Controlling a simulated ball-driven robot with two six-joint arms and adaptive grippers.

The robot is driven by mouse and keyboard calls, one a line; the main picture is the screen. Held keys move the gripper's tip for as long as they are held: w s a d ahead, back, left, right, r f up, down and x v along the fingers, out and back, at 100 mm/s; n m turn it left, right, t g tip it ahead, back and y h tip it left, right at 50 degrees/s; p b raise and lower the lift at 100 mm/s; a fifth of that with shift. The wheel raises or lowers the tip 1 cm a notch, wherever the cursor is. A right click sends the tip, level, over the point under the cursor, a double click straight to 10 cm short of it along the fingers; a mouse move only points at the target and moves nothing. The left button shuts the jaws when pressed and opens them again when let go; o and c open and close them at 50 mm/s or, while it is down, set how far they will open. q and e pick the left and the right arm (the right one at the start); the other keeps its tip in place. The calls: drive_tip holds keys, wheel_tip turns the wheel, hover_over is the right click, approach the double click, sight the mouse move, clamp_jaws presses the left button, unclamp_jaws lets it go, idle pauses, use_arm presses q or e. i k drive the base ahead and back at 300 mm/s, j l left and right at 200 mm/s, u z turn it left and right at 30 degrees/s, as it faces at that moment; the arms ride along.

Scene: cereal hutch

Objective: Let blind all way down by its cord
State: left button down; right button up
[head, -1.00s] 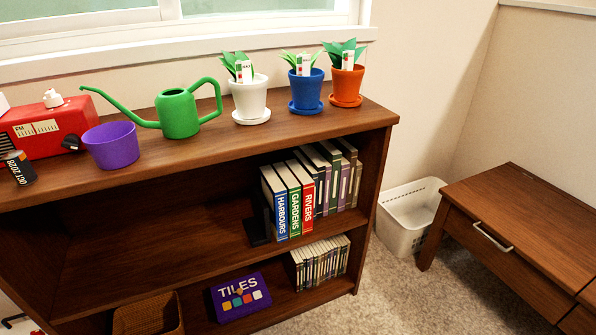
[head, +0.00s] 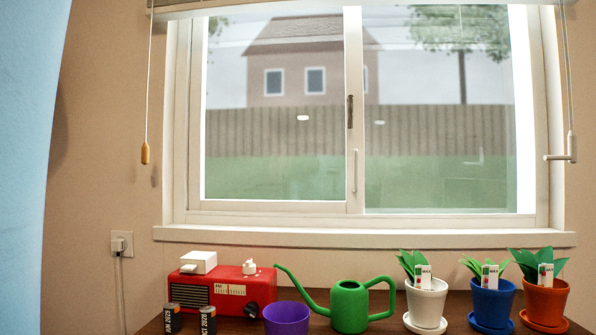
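The blind (head: 240,6) is gathered up at the top edge of the head view, above the window, and most of it is cut off by the frame. A thin pale cord (head: 149,70) hangs from its left end, down to a wooden tassel (head: 145,153) beside the window frame. At the right end a thin cord or wand (head: 566,70) hangs down to a white fitting with a sideways handle (head: 571,148). Neither of my grippers is in view.
A window (head: 350,120) with a sill (head: 360,238) fills the middle. Below, a red radio (head: 228,290), purple pot (head: 286,318), green watering can (head: 349,306) and potted plants (head: 491,303) stand on the shelf top. A light blue surface (head: 25,130) edges the left.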

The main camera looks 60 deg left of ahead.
sight(144, 148)
drive_tip(key=u, duration=2.6)
